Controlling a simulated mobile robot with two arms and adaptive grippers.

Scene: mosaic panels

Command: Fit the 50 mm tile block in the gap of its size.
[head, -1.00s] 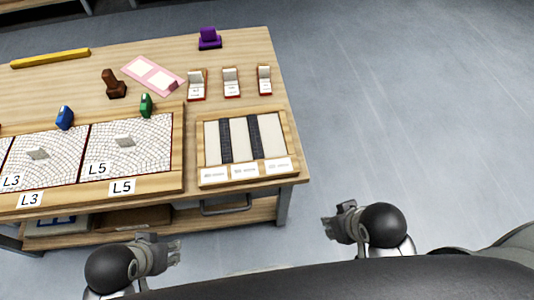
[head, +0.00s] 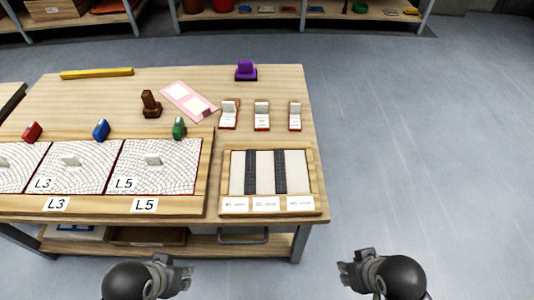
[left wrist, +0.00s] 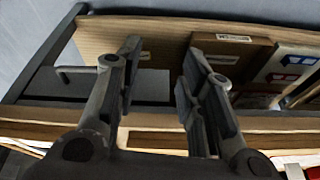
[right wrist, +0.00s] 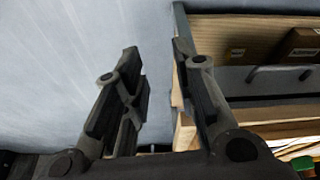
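Three small tile blocks with pale tops and reddish bases stand in a row on the table: left block (head: 229,115), middle block (head: 262,116), right block (head: 295,117). The right one looks narrowest; I cannot read their sizes. My left gripper (head: 187,278) and right gripper (head: 343,273) are in front of the table, apart from the blocks. Both are open and empty in their wrist views (left wrist: 158,85) (right wrist: 158,88).
A mosaic panel tray (head: 160,208) marked L3 and L5 fills the table's left front, with red (head: 33,132), blue (head: 102,130) and green (head: 179,128) pieces behind it. A brown stamp (head: 151,104), pink card (head: 189,102) and purple piece (head: 246,71) stand farther back. Right of the table is free floor.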

